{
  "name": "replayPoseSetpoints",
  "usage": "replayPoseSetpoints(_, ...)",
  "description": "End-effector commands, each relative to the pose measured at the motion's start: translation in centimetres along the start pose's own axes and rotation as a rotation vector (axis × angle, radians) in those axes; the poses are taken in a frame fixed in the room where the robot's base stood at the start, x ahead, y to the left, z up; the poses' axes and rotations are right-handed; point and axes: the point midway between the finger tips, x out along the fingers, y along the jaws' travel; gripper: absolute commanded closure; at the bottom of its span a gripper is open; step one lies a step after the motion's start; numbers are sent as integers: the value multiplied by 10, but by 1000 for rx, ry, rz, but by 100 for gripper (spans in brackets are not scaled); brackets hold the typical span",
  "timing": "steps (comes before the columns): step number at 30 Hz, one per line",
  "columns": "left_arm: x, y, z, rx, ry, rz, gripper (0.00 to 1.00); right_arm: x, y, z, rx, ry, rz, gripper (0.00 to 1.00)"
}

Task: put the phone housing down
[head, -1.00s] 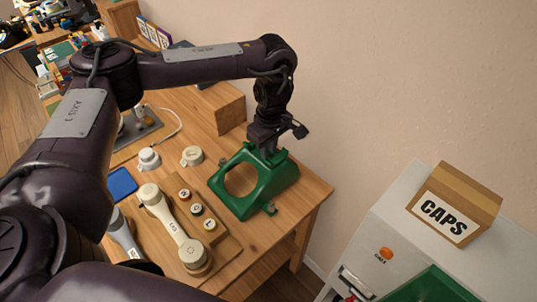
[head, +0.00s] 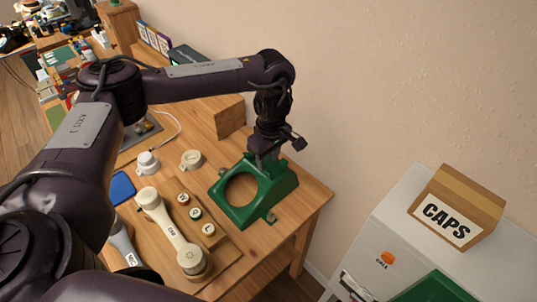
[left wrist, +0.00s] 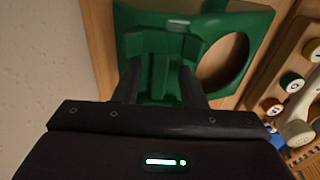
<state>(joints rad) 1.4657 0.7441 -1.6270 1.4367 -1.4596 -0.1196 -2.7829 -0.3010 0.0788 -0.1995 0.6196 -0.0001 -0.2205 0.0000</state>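The green phone housing (head: 278,184), an angular shell with a large round hole, is at the table's right end, near the wall. It looks level and on or just above the wood; I cannot tell if it touches. My left gripper (head: 264,160) points down at its back edge. In the left wrist view, the two dark fingers (left wrist: 160,85) are on either side of a raised part of the housing (left wrist: 256,28) and appear closed on it. My right gripper is not in view.
A cream handset (head: 170,232) lies left of the housing beside a wooden strip with several round buttons (head: 195,213). White round parts (head: 148,162) and a blue pad (head: 122,187) lie further left. A CAPS box (head: 456,207) stands on a white cabinet at right.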

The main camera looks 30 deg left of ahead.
Motion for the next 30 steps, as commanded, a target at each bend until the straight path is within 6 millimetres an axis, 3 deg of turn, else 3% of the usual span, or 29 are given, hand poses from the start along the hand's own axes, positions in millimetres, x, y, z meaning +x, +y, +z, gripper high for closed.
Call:
replayPoseSetpoints(5, -17, 1, -1, 2, 3, 4, 62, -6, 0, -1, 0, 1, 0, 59)
replayPoseSetpoints(18, -101, 1, -1, 1, 3, 4, 62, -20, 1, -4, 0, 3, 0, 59)
replayPoseSetpoints(24, -120, 1, 0, 1, 1, 2, 62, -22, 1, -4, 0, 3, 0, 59)
replayPoseSetpoints(30, -122, 0, 0, 1, 0, 0, 62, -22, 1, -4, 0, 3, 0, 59)
